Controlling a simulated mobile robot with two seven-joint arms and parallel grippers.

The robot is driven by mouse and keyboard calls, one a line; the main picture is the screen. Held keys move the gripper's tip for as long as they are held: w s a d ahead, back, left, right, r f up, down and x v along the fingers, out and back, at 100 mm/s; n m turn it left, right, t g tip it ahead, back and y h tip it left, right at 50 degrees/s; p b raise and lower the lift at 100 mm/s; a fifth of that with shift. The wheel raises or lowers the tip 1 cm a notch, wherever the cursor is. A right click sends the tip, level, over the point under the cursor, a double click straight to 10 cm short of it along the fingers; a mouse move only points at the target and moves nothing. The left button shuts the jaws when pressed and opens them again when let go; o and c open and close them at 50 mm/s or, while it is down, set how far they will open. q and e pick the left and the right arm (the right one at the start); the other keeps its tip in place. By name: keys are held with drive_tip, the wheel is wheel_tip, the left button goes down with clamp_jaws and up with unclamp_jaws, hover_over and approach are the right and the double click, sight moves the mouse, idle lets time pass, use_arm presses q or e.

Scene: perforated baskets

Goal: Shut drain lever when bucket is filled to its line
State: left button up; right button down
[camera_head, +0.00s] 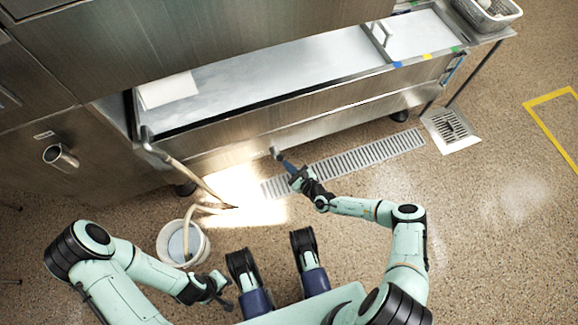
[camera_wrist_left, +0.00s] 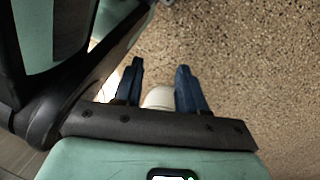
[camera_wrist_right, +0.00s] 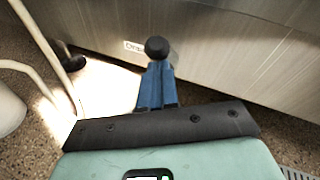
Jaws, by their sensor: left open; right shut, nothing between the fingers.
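A white bucket (camera_head: 205,243) stands on the floor, with a beige hose (camera_head: 187,240) hanging into it. Grey-blue contents show inside; I cannot make out a fill line. The drain lever's dark round knob (camera_wrist_right: 157,47) stands out by the steel front, beside a label reading "Drain" (camera_wrist_right: 134,47). My right gripper (camera_wrist_right: 156,75) is shut and empty, its blue fingertips at the knob in the right wrist view; I cannot tell whether they touch. It also shows in the head view (camera_head: 284,160). My left gripper (camera_wrist_left: 162,75) is open, with part of the bucket visible between its fingers.
A long steel basin (camera_head: 270,75) stands above the floor. A floor grate (camera_head: 375,153) runs in front of it, with a square drain (camera_head: 450,128) to the right. A perforated basket (camera_head: 488,12) sits at the upper right.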

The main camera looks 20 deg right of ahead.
sight(279, 158)
use_arm(q)
drive_tip(key=w+d+r+t+p, duration=0.2)
drive_tip(key=w+r+t+p, duration=0.3)
drive_tip(key=w+r, duration=0.4)
drive_tip(key=s+d+r+m+g+h+p, duration=0.1)
drive_tip(key=s+d+r+g+p, duration=0.3)
drive_tip(key=s, duration=0.5)
drive_tip(key=shift+s+d+r+g+p, duration=0.15)
drive_tip(key=shift+s+r+g+p, duration=0.15)
drive_tip(key=shift+r+p, duration=0.75)
use_arm(e)
drive_tip(key=shift+w+a+r+m+g+h, duration=0.1)
drive_tip(key=shift+w+r+m+g+h, duration=0.1)
drive_tip(key=shift+w+r+g, duration=0.6)
drive_tip(key=shift+w+d+r+m+g+h, duration=0.1)
drive_tip(key=shift+w+r+m+g+h, duration=0.15)
drive_tip(key=shift+w+g, duration=0.6)
drive_tip(key=shift+w+a+r+m+g+h, duration=0.15)
drive_tip(key=shift+w+r+g, duration=0.4)
drive_tip(key=shift+g, duration=0.5)
use_arm(q)
drive_tip(key=shift+h, duration=0.3)
use_arm(e)
drive_tip(key=shift+s, duration=0.1)
